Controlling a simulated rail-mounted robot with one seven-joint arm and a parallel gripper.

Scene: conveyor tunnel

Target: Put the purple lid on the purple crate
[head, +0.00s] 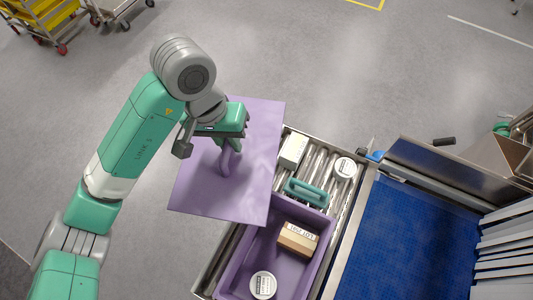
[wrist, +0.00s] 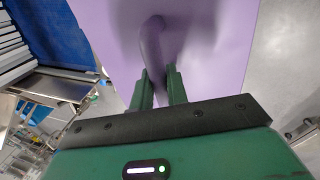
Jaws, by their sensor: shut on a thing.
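The purple lid (head: 252,165) is a flat square panel with a curved purple handle (head: 225,158) on top. My gripper (head: 232,147) is shut on this handle and holds the lid in the air. In the wrist view my gripper's two fingers (wrist: 161,88) close around the handle (wrist: 151,45), with the lid (wrist: 200,35) filling the view beyond. The purple crate (head: 259,240) stands open at the lower right of the lid in the head view. It holds a brown box (head: 298,238) and a round white tin (head: 263,285).
Behind the crate, a roller conveyor (head: 317,163) carries a pale box (head: 293,150), a green handled item (head: 307,193) and another white tin (head: 345,168). A blue belt (head: 415,240) lies to the right. A metal panel (head: 440,170) rises behind it. Open floor lies beyond.

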